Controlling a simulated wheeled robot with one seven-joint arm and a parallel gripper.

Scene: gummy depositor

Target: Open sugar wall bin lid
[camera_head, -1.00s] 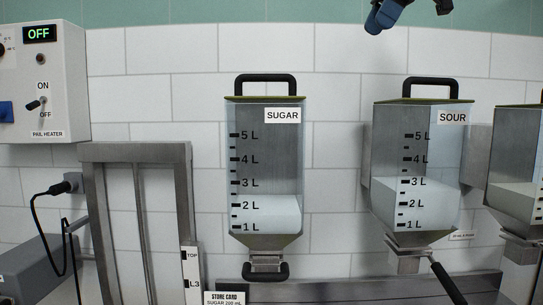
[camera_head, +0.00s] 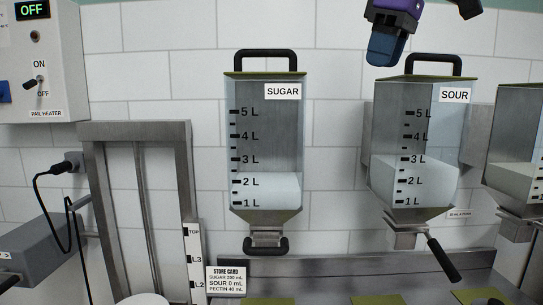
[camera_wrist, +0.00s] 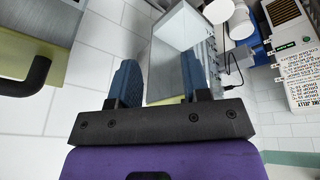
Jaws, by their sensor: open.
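The sugar wall bin (camera_head: 268,143) hangs on the tiled wall in the head view. Its flat green-edged lid (camera_head: 262,74) is down, with a black loop handle (camera_head: 266,53) on top. White sugar fills the bin to about the 2 L mark.
The sour bin (camera_head: 412,140) hangs right of the sugar bin, and another bin (camera_head: 513,150) is cut off at the right edge. A lidded bin's black handle (camera_wrist: 32,75) is close at left in the wrist view. A pail heater panel (camera_head: 40,70) and metal frame (camera_head: 135,132) stand left.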

